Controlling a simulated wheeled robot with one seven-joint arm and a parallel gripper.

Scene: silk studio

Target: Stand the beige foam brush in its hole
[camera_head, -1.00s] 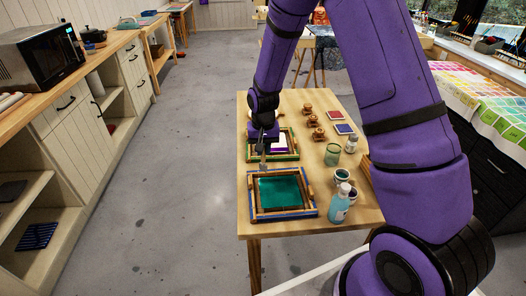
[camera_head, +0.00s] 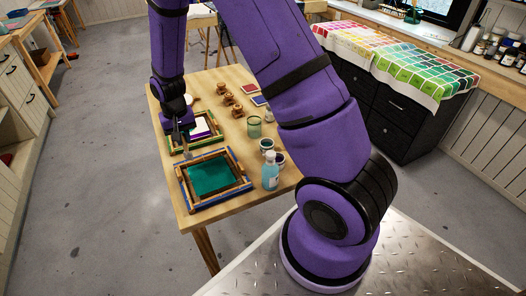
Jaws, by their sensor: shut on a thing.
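My gripper (camera_head: 180,134) points down above the left side of the wooden table, between the two framed screens. It is shut on a thin, pale piece, taken as the beige foam brush (camera_head: 187,150), which hangs below it. The brush is small in the head view, and its exact tilt is hard to tell. The hole for the brush cannot be made out; my arm covers the right part of the table.
The wooden table (camera_head: 222,211) bears a screen with teal mesh (camera_head: 215,177), a green-framed screen (camera_head: 205,128), a blue bottle (camera_head: 270,172), jars (camera_head: 254,127), wooden-handled stamps (camera_head: 237,111) and ink pads (camera_head: 260,100). Open floor lies left of the table.

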